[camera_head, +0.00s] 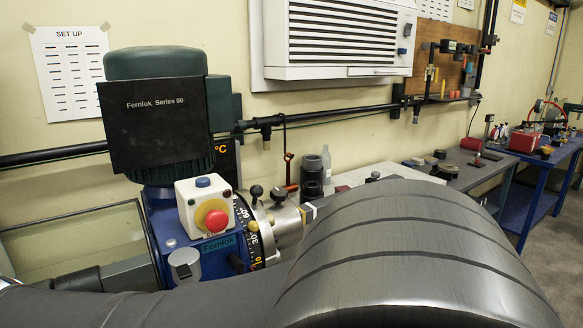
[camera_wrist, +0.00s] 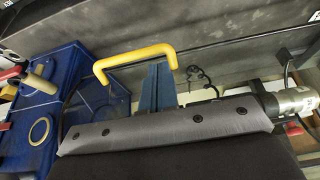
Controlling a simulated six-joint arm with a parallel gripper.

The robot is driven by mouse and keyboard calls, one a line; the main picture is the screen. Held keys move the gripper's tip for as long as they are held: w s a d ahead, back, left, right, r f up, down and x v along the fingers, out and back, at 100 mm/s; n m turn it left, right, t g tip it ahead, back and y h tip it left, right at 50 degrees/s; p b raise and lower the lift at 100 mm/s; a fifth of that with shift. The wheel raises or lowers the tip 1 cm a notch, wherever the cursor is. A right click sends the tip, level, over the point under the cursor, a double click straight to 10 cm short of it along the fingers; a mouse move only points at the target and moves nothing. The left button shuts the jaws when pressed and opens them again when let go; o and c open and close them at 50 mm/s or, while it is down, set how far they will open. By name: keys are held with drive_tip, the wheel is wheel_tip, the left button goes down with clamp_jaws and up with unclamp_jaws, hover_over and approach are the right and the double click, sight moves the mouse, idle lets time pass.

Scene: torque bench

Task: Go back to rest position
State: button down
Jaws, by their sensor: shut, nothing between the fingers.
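The wrist view shows a yellow handle (camera_wrist: 135,60), a grey bar with dark bolts (camera_wrist: 165,127) and blue machine parts (camera_wrist: 48,105) at left.
A dark bottle-like cylinder (camera_head: 312,177) stands on the bench behind the machine. A black rail (camera_head: 345,112) runs along the wall below a white wall unit (camera_head: 340,38). Grey and blue benches with several small items recede to the right. A metal cylinder (camera_wrist: 292,102) is at right in the wrist view.

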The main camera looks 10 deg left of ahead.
drive_tip(key=s+d+r, duration=0.5)
drive_tip(key=r, duration=0.3)
drive_tip(key=w+a+r+x, duration=0.1)
drive_tip(key=x, duration=1.2)
wheel_tip(320, 180, up, 22)
drive_tip(key=g+h, duration=0.2)
drive_tip(key=s+a+f+n+t+h, duration=0.1)
drive_tip(key=s+a+f+n, duration=0.2)
drive_tip(key=f, duration=0.3)
drive_tip(key=shift+a+n+t, duration=0.2)
drive_tip(key=shift+n+t, duration=0.1)
drive_tip(key=shift+t, duration=0.1)
